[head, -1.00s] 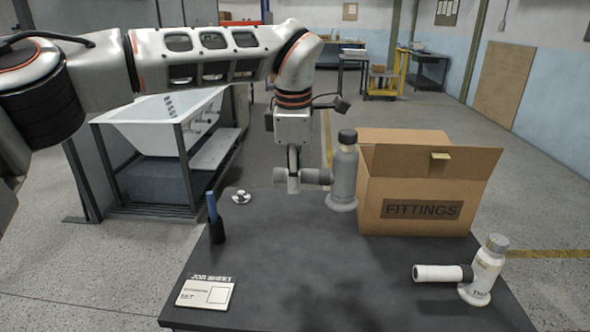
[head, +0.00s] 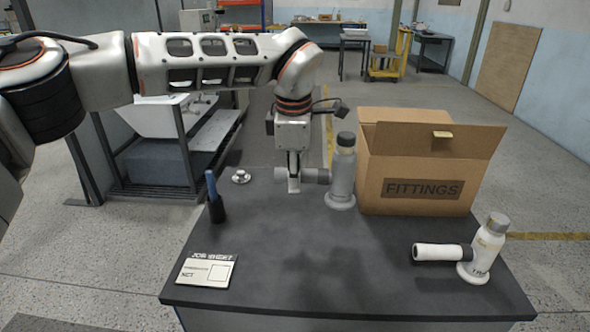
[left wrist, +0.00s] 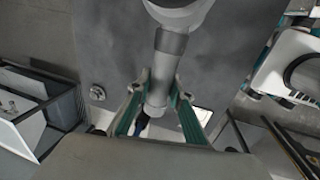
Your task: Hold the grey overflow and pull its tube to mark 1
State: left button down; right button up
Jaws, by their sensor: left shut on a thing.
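The grey overflow (head: 342,180) is upright at the far side of the dark table, left of the cardboard box. Its tube (head: 317,177) points left from its side. My left gripper (head: 293,182) is shut on this tube near its free end. In the left wrist view, the left gripper's fingers (left wrist: 157,103) sit either side of the tube (left wrist: 164,67), and the overflow's body (left wrist: 181,10) is cut by the top edge. I cannot read any mark on the tube, nor tell whether the base touches the table. My right gripper is not in view.
The table (head: 320,260) is clear in the middle. A box marked FITTINGS (head: 415,165), a white overflow (head: 486,250), a job sheet (head: 207,271), a pen holder (head: 217,210) and a small metal fitting (head: 240,176) stand on it. A bathtub (head: 160,118) is beyond, at left.

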pick_arm(q)
jog(key=shift+f+b, duration=0.65)
jog(key=shift+f, duration=4.6)
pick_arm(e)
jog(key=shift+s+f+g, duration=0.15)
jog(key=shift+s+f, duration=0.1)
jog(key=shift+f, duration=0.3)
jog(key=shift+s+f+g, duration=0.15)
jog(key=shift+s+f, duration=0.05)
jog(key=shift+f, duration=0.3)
pick_arm(q)
jog(key=shift+f, duration=0.25)
